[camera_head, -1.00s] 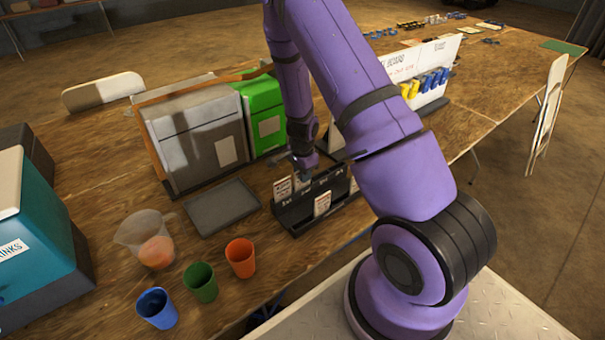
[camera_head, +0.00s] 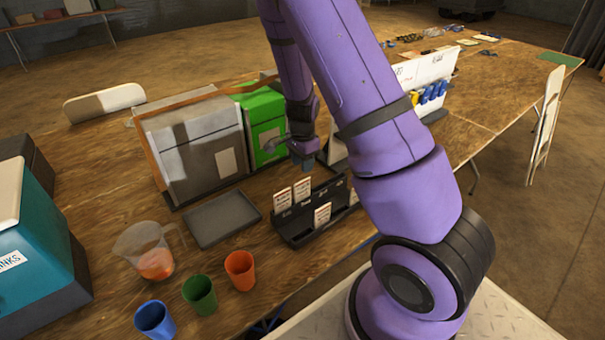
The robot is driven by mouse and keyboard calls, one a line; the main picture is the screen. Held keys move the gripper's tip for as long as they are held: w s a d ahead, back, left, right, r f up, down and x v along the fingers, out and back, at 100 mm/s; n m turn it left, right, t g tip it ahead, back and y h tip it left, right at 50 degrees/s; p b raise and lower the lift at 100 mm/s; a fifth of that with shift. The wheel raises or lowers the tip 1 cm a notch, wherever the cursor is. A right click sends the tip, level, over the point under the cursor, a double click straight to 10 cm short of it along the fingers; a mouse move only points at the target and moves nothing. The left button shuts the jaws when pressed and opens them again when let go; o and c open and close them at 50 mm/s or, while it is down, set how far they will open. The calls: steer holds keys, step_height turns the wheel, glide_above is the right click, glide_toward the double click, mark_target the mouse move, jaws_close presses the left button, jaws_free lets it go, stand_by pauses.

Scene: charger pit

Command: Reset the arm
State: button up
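My purple arm reaches up from its base at the lower right and bends down over the table. My gripper (camera_head: 304,160) hangs above the back of a black card rack (camera_head: 296,238), in front of the green box. It is small and partly dark in this view, so I cannot tell whether its fingers are open or shut. Several white cards (camera_head: 302,191) stand in the rack, apart from the gripper. The right end of the rack is partly hidden by my arm.
A grey tray (camera_head: 222,218), a grey case (camera_head: 196,150) and a green box (camera_head: 264,125) stand left of the rack. A jug (camera_head: 150,252), blue (camera_head: 155,319), green (camera_head: 199,294) and orange (camera_head: 240,270) cups, and a teal drinks box (camera_head: 38,240) stand nearer. A white board (camera_head: 430,72) is behind my arm.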

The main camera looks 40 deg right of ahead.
steer(key=shift+r, duration=0.7)
steer(key=shift+a+r, duration=0.1)
steer(key=shift+r, duration=0.05)
steer(key=s+a+r+n+t+y, duration=0.1)
steer(key=s+a+r+n, duration=0.2)
steer(key=r, duration=0.4)
steer(key=s+a+r+n+t+y, duration=0.1)
steer(key=s+a+r+n, duration=0.15)
steer(key=r, duration=0.55)
steer(key=s+a+r+n, duration=0.2)
steer(key=a+r+n, duration=0.15)
steer(key=r, duration=0.35)
steer(key=s+a+r+n+t+h, duration=0.1)
steer(key=s+r+n, duration=0.3)
steer(key=s, duration=0.5)
steer(key=s+a+r+n+t+h, duration=0.1)
steer(key=s+a+r+n+t, duration=0.1)
steer(key=s+r, duration=0.6)
steer(key=s+a+n, duration=0.1)
steer(key=s+n, duration=0.1)
steer(key=shift+n, duration=0.3)
steer(key=shift+r, duration=0.1)
